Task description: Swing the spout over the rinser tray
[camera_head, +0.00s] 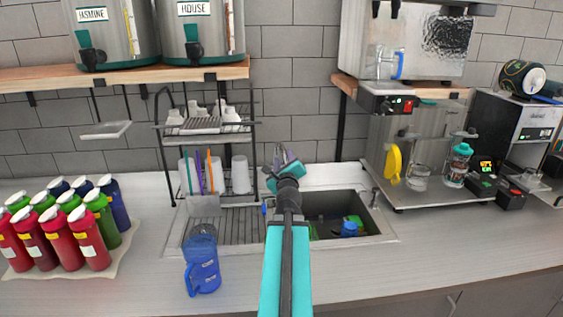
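My arm reaches up the middle of the picture, and my gripper (283,172) is above the back edge of the sink. Its fingers are small and overlapped, so I cannot tell whether they are open or shut. The sink basin (372,215) is below and to the right of it. A ribbed metal tray (238,228), which looks like the rinser tray, lies left of the basin. I cannot make out the spout clearly; my gripper and arm cover the area behind the sink. A small blue part (268,207) shows just left of my arm.
A blue pitcher (203,262) stands at the ribbed tray's front edge. A wire rack (207,127) with cups stands behind the tray. Several coloured bottles (75,225) are at the left. Machines (418,150) stand at the right. The front right counter (465,245) is clear.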

